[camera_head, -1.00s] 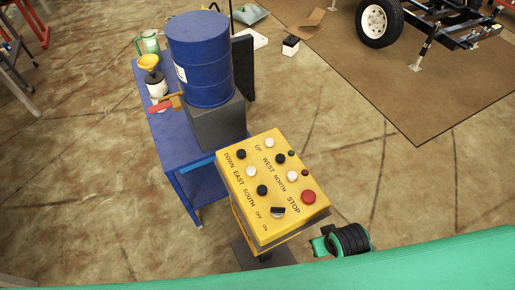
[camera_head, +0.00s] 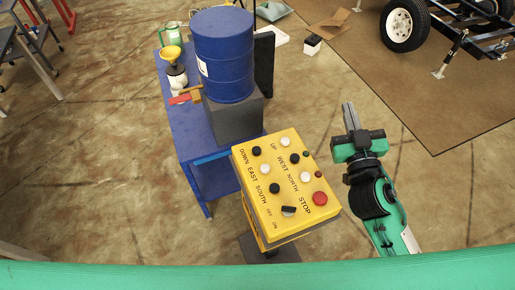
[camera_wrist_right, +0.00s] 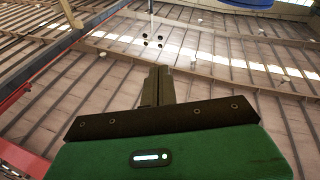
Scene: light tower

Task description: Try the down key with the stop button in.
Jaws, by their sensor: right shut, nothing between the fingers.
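The yellow control box (camera_head: 258,204) stands upright on a dark pedestal, with its lettered top facing up. The black key (camera_head: 257,151) beside the word DOWN is at its far left corner. The red stop button (camera_head: 320,198) is at the right near corner; I cannot tell whether it is in or out. A black-handled off/on switch (camera_head: 289,210) is at the near edge. My right gripper (camera_head: 348,106) is shut and empty, to the right of the box and apart from it, fingers pointing up the picture. Its fingers (camera_wrist_right: 158,84) also show in the right wrist view. My left gripper is out of view.
Several other black and white keys and two small lamps, green (camera_head: 306,154) and red (camera_head: 319,174), sit on the box top. Behind stands a blue table (camera_head: 198,154) with a blue drum (camera_head: 224,55). Right of my right gripper is open floor and a brown mat (camera_head: 440,120).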

